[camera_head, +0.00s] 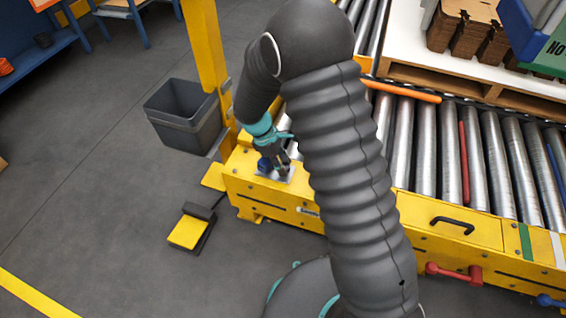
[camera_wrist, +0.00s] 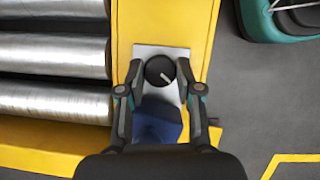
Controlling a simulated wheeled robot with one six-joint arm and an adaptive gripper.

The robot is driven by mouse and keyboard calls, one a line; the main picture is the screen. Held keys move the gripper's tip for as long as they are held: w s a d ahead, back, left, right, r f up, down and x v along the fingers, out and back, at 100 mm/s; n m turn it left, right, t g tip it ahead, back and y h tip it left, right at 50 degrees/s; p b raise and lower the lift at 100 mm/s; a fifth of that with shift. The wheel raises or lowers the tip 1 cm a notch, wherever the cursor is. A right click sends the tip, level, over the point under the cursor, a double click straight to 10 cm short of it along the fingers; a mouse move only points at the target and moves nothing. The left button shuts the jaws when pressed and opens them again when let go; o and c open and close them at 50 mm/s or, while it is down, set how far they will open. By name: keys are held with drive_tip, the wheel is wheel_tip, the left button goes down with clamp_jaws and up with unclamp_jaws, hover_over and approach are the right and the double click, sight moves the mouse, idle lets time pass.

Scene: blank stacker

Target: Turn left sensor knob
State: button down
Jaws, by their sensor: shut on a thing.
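The sensor knob (camera_wrist: 157,68) is a round black dial on a light metal plate (camera_wrist: 178,53) on the yellow conveyor frame. Its white pointer mark points to the lower right in the wrist view. My gripper (camera_wrist: 160,73) is shut on the knob, one fingertip on each side of it. A blue part (camera_wrist: 158,123) sits below the knob, between my fingers. In the head view my gripper (camera_head: 282,168) reaches down to the plate at the conveyor's left end, beside the blue part (camera_head: 264,164); the knob is mostly hidden there.
Metal rollers (camera_head: 427,150) run along the conveyor. A yellow post (camera_head: 203,45) and a grey bin (camera_head: 183,112) stand beyond the gripper. A yellow foot pedal (camera_head: 187,232) lies on the floor. A red handle (camera_head: 455,273) sticks out in front. Floor at left is mostly clear.

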drive_tip(key=m+g, duration=0.1)
drive_tip(key=m, duration=0.2)
drive_tip(key=shift+w+d+p, duration=0.1)
drive_tip(key=shift+p, duration=0.3)
drive_tip(key=shift+m+g+y, duration=0.7)
drive_tip(key=shift+m, duration=1.3)
drive_tip(key=shift+p, duration=0.3)
drive_tip(key=c, duration=0.8)
unclamp_jaws()
drive_tip(key=shift+w, duration=0.1)
drive_tip(key=v, duration=1.2)
drive_tip(key=shift+d, duration=0.1)
